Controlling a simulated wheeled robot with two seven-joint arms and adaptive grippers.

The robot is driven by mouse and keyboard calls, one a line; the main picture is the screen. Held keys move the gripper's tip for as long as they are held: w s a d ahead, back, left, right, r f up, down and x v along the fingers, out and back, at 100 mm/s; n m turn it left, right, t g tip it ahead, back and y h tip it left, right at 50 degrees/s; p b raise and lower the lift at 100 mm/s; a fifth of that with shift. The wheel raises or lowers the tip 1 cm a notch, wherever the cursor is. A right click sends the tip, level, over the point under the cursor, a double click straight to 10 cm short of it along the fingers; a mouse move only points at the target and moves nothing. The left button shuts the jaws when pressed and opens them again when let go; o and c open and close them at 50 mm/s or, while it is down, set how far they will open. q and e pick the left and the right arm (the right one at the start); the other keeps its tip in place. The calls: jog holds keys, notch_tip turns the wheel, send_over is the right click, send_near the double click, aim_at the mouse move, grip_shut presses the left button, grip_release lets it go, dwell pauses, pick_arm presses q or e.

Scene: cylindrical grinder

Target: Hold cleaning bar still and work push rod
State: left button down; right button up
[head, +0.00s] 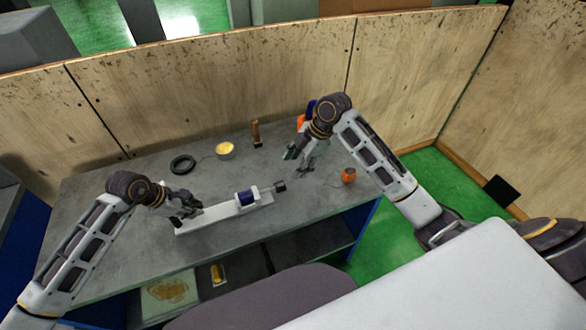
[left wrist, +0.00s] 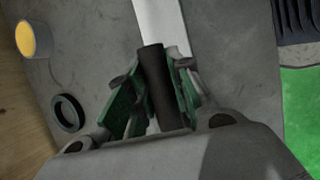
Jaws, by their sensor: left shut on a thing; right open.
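The cleaning bar (head: 222,211) is a long pale bar with a blue cylinder (head: 245,198) near its right end, lying across the grey table. A short push rod with a dark block-like end (head: 280,187) sticks out to its right. My left gripper (head: 186,212) is at the bar's left end. In the left wrist view its green fingers (left wrist: 152,100) are shut on a dark round handle (left wrist: 153,75), with the pale bar beyond it. My right gripper (head: 298,164) is open and empty above the table, beyond and a little right of the dark rod end, apart from it.
Wooden panels (head: 210,90) stand behind. A shelf below holds a tray (head: 152,300).

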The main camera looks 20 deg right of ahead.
dwell(0.4)
pick_arm(q)
jog(key=c, duration=1.2)
grip_release()
jog(key=shift+v, duration=5.95)
